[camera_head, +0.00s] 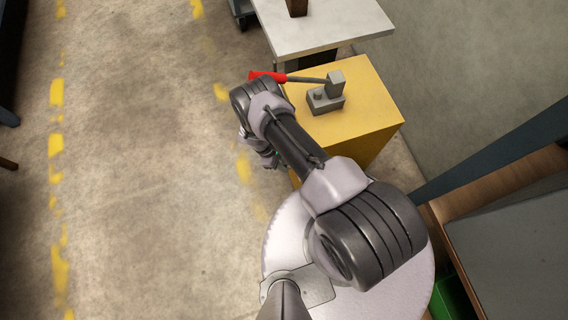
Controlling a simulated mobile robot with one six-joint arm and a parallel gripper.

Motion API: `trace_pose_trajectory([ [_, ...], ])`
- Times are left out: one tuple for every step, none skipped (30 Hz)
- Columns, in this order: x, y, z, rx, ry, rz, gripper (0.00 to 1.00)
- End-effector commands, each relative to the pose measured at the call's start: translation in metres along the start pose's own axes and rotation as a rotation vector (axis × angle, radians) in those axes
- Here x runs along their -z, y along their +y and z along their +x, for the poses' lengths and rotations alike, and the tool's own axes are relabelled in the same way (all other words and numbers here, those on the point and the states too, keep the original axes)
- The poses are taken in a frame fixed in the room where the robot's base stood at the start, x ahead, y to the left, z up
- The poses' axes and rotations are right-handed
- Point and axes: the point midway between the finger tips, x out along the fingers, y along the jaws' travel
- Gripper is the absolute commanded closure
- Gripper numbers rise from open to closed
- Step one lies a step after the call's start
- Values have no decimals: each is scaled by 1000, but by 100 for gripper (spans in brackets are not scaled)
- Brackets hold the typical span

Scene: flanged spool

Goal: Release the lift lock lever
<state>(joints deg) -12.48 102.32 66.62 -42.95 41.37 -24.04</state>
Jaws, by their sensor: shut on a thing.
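The lift lock lever has a red grip (266,76) and a dark rod that runs right to a grey upright block. The block rises from a small grey base (325,99) on top of a yellow cabinet (366,92). The lever lies nearly level, its red end sticking out past the cabinet's left edge. My arm reaches up the picture, and its far joint is just below the red grip and partly overlaps it in the view. My gripper's fingers do not show; they are hidden behind my arm. Whether anything touches the lever cannot be seen.
A pale-topped table (322,25) stands behind the cabinet with a brown post on it. A dark beam and a brown-edged bench (505,190) are at the right, with a green bin (452,300) low down.

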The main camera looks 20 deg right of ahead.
Motion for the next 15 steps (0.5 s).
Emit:
trace_pose_trajectory([
  [0,0,0,-1,0,-1,100],
  [0,0,0,-1,0,-1,100],
  [0,0,0,-1,0,-1,100],
  [0,0,0,-1,0,-1,74],
  [0,0,0,-1,0,-1,68],
  [0,0,0,-1,0,-1,61],
  [0,0,0,-1,1,-1,59],
  [0,0,0,-1,1,-1,59],
  [0,0,0,-1,1,-1,59],
  [0,0,0,-2,1,-1,59],
  [0,0,0,-2,1,-1,59],
  [0,0,0,-2,1,-1,59],
  [0,0,0,-2,1,-1,59],
  [0,0,0,-2,1,-1,59],
  [0,0,0,-2,1,-1,59],
])
